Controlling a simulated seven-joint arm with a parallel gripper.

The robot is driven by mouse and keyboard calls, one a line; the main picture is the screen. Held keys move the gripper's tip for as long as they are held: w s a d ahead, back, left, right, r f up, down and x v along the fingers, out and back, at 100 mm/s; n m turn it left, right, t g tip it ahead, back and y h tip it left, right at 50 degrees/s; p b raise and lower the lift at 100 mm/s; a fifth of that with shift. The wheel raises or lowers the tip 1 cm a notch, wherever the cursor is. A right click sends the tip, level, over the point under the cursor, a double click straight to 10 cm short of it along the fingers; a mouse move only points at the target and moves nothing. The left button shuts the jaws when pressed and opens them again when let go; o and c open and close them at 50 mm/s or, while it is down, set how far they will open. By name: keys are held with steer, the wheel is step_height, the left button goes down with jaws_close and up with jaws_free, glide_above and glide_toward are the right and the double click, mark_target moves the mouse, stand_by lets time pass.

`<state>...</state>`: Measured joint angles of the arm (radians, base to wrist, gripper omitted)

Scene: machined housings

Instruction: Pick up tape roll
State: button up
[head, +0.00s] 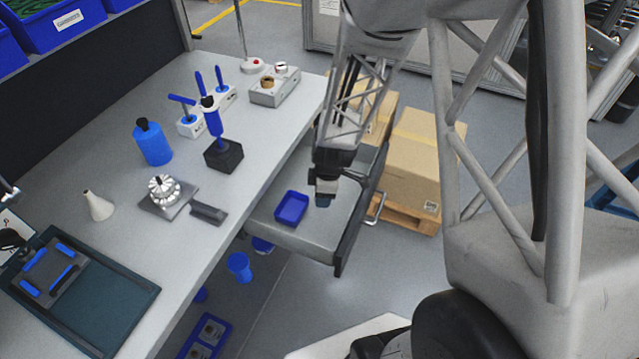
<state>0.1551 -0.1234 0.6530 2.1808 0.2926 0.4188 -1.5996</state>
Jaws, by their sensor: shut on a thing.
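My gripper (323,199) hangs over the open drawer (327,222) at the right of the workbench, pointing down.
The workbench (235,240) carries a blue bottle (153,143), a white cone (99,205), a metal fixture (166,193) and a dark tray (125,290). Cardboard boxes (413,165) stand on a pallet behind the drawer. A blue cup (240,266) is below the bench.

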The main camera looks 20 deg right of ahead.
steer(key=shift+s+a+r, duration=0.1)
steer(key=shift+s, duration=0.85)
